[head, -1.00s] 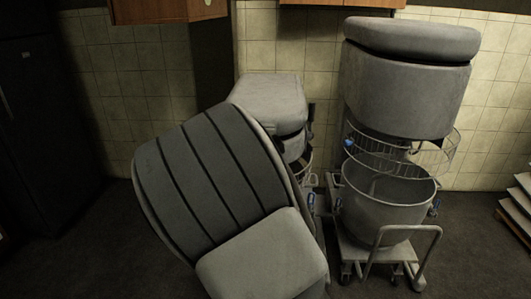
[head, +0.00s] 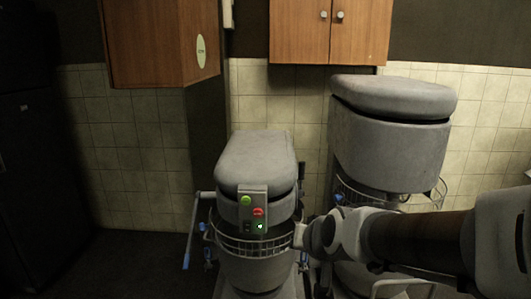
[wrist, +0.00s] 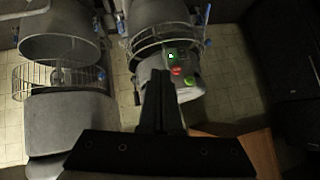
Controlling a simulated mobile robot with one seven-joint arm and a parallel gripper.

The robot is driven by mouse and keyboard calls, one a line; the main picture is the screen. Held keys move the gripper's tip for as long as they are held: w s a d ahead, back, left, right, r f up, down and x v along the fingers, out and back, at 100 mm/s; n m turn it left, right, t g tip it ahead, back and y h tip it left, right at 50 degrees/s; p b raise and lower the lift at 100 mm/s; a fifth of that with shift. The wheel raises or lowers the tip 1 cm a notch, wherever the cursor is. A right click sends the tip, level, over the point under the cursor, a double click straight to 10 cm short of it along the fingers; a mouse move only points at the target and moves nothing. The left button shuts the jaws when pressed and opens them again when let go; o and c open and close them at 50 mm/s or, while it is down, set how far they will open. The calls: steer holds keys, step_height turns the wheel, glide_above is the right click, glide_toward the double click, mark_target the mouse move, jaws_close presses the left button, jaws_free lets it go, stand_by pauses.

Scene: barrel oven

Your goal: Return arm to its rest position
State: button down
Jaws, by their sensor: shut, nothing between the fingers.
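My gripper (wrist: 160,76) is shut and empty in the wrist view, its dark fingers pointing at the smaller mixer. In the head view my arm reaches in from the right edge, its end close to the right side of that mixer's bowl guard. The fingers cannot be made out clearly there. The smaller grey mixer (head: 255,165) stands upright in the middle. Its control panel (head: 252,208) has a green button, a red button and a lit green light, and shows upside down in the wrist view (wrist: 182,68). I cannot tell whether the fingers touch the mixer.
A larger grey mixer (head: 390,150) with a wire guard stands at the right, partly behind my arm. Wooden wall cabinets (head: 330,30) hang above. A dark tall cabinet (head: 35,170) stands at the left. Dark floor (head: 130,260) between it and the smaller mixer is clear.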

steer(key=s+d+r+g+h+p, duration=0.1)
steer(key=s+d+r+g, duration=0.1)
steer(key=s, duration=0.7)
steer(key=s+d+r+n+g+h+p, duration=0.1)
steer(key=s+d, duration=0.4)
steer(key=s, duration=0.5)
step_height(320, 180, up, 2)
steer(key=shift+s+r+g+p, duration=0.15)
steer(key=shift+g+p, duration=0.25)
steer(key=shift+p, duration=0.1)
steer(key=shift+d, duration=0.1)
